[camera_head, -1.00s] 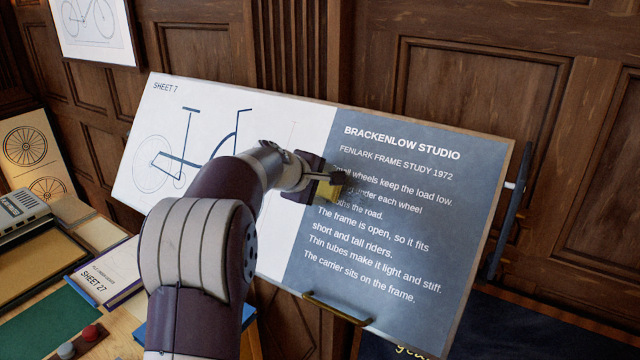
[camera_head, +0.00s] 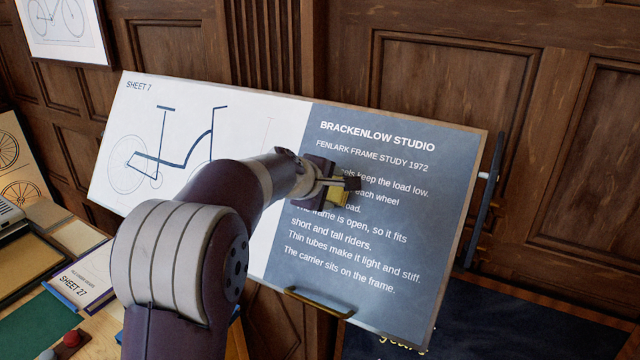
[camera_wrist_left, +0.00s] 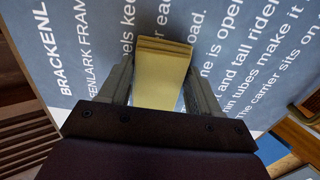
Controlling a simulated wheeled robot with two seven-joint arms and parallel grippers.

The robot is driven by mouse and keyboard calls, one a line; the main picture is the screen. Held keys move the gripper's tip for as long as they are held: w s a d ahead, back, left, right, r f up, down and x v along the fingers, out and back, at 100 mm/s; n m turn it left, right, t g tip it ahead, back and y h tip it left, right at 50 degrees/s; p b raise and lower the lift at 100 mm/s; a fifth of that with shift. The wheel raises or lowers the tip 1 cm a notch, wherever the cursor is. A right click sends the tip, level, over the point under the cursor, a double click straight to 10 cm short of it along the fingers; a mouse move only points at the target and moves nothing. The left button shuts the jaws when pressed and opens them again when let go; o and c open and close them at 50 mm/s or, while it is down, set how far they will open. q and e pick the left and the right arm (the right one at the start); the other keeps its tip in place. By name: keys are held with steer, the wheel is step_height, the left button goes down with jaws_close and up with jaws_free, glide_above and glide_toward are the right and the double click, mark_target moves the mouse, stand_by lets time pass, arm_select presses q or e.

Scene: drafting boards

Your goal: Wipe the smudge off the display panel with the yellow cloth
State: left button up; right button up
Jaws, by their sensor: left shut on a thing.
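The display panel (camera_head: 445,195) is a tilted board with a white bicycle drawing side and a grey-blue text side. My left gripper (camera_head: 346,190) is over the upper left of the text side, shut on the yellow cloth (camera_head: 338,199). In the left wrist view the folded cloth (camera_wrist_left: 163,72) sits between the two fingers, in front of the white lettering. It looks to be at the panel face, but contact cannot be told for sure. No smudge shows clearly now; the gripper and cloth hide part of the text. My right gripper is not in view.
A brass handle (camera_head: 318,303) is at the panel's lower edge. A dark bar (camera_head: 484,205) stands by its right edge. Wood panelling is behind.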

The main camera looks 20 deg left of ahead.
mark_target(344, 193)
arm_select(q)
steer(key=shift+s+d+f+p, duration=0.15)
steer(key=shift+d+p, duration=0.35)
steer(key=shift+d, duration=1)
steer(key=shift+s+d+p, duration=0.15)
steer(key=shift+d+p, duration=0.55)
steer(key=shift+d, duration=1.05)
steer(key=shift+a, duration=0.15)
steer(key=shift+a+f+b, duration=0.1)
steer(key=shift+a+b, duration=0.75)
steer(key=shift+a, duration=0.7)
steer(key=shift+w+a+b, duration=0.25)
steer(key=shift+a+b, duration=0.55)
steer(key=shift+a, duration=1)
steer(key=shift+w+a+b, duration=0.15)
steer(key=shift+a+b, duration=0.6)
steer(key=shift+a, duration=0.65)
steer(key=shift+w+a+r+b, duration=0.1)
steer(key=shift+a+b, duration=0.1)
steer(key=shift+a, duration=0.8)
steer(key=shift+w+a+r+b, duration=0.1)
steer(key=shift+a+b, duration=0.05)
steer(key=shift+a, duration=0.8)
steer(key=shift+s, duration=0.1)
